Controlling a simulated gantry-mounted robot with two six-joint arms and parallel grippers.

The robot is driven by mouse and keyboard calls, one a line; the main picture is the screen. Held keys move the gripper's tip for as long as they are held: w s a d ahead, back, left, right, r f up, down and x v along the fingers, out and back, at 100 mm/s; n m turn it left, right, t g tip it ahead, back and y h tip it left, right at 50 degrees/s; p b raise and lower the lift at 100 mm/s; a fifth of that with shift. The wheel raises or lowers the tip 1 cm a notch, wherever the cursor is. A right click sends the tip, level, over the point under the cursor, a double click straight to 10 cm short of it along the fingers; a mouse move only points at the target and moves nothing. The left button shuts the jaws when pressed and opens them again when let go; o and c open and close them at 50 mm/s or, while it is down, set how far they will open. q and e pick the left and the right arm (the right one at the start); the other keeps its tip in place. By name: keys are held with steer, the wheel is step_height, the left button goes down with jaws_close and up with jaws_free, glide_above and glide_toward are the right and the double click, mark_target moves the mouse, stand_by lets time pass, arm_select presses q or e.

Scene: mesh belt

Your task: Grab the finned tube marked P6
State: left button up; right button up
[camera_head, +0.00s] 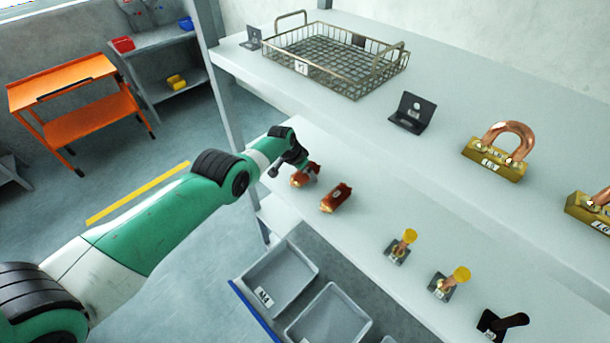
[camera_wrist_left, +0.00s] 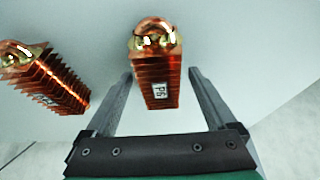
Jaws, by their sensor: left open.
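The copper finned tube marked P6 (camera_wrist_left: 156,72) shows in the left wrist view, its white label facing the camera. My left gripper (camera_wrist_left: 161,82) is open, with one finger on each side of the tube's near part. A slim gap seems to show beside each finger, so the jaws are around it but not shut on it. In the head view the same tube (camera_head: 305,176) sits on the lower shelf, partly hidden by my left gripper (camera_head: 297,165). My right gripper is in neither view.
A second finned tube (camera_head: 337,198) lies close by on the lower shelf (camera_head: 365,225); it also shows in the wrist view (camera_wrist_left: 48,85). Yellow-topped parts (camera_head: 402,245) stand further right. A wire basket (camera_head: 335,60) sits on the upper shelf, and grey bins (camera_head: 280,280) are below.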

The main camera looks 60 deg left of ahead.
arm_select(q)
jaws_close()
stand_by(0.6)
